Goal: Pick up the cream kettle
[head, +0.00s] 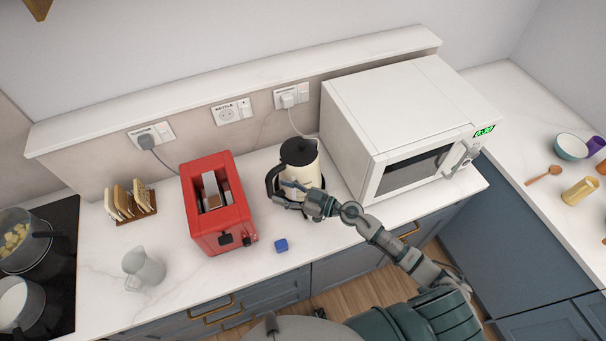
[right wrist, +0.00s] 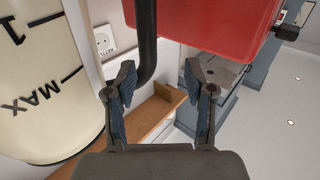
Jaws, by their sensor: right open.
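The cream kettle (head: 304,176) with a black lid and black handle stands upright on the counter between the red toaster and the microwave. Its handle (head: 271,183) points left toward the toaster. My right gripper (head: 290,188) is in front of the kettle at its handle side and hides part of the lower body. In the right wrist view the jaws (right wrist: 160,78) are open, with the black handle (right wrist: 148,40) reaching between them, nearer the left finger. The cream body with MAX marking (right wrist: 35,85) is at left, outside the jaws. My left gripper is not in view.
The red toaster (head: 218,208) is close on the left, the white microwave (head: 400,125) close on the right. A glass jug (head: 143,268) and toast rack (head: 131,203) are farther left. Cords run to wall sockets behind.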

